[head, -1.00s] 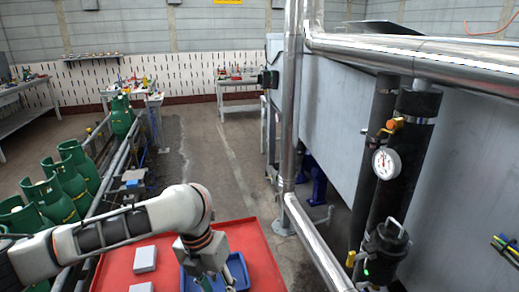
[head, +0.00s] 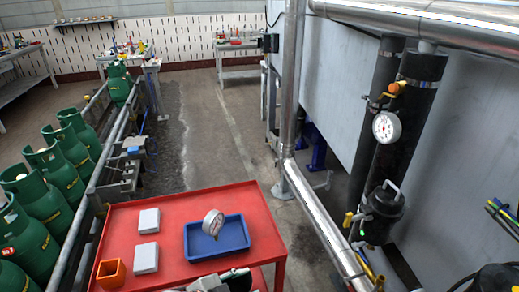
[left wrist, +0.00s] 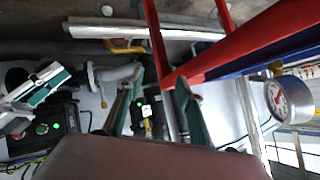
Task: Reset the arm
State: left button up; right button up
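My left gripper shows its two fingers in the left wrist view (left wrist: 156,98); they are apart with nothing between them. In the head view only part of a gripper or arm shows at the bottom edge, by the front of the red table (head: 160,200). A round white-faced gauge (head: 213,222) stands in the blue tray (head: 232,247) on that table; the gauge also shows at the right of the left wrist view (left wrist: 278,100). A white and teal part at the left of the left wrist view looks like my right gripper (left wrist: 38,92); its opening is unclear.
Two pale blocks (head: 148,221) (head: 145,258) and an orange open box (head: 111,272) lie on the table. Green gas cylinders (head: 65,180) line the conveyor at left. Pipes with a mounted gauge (head: 386,126) stand at right. Floor beyond the table is clear.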

pick_arm(q)
jog(key=s+a+f+n+y, duration=0.2)
jog(key=s+a+f+n, duration=0.1)
jog(key=a, duration=0.3)
jog(key=s+a+f+n+t+y, duration=0.1)
jog(key=s+a+f+n, duration=0.2)
jog(key=s+a, duration=0.3)
jog(key=s+a+f+n+t+y, duration=0.1)
jog(key=s+a+f+n+y, duration=0.1)
jog(key=s+a+f+n, duration=0.2)
jog(key=shift+s+a+y, duration=0.15)
jog(key=shift+a+y, duration=0.15)
jog(key=shift+a, duration=0.8)
jog(key=shift+f, duration=0.1)
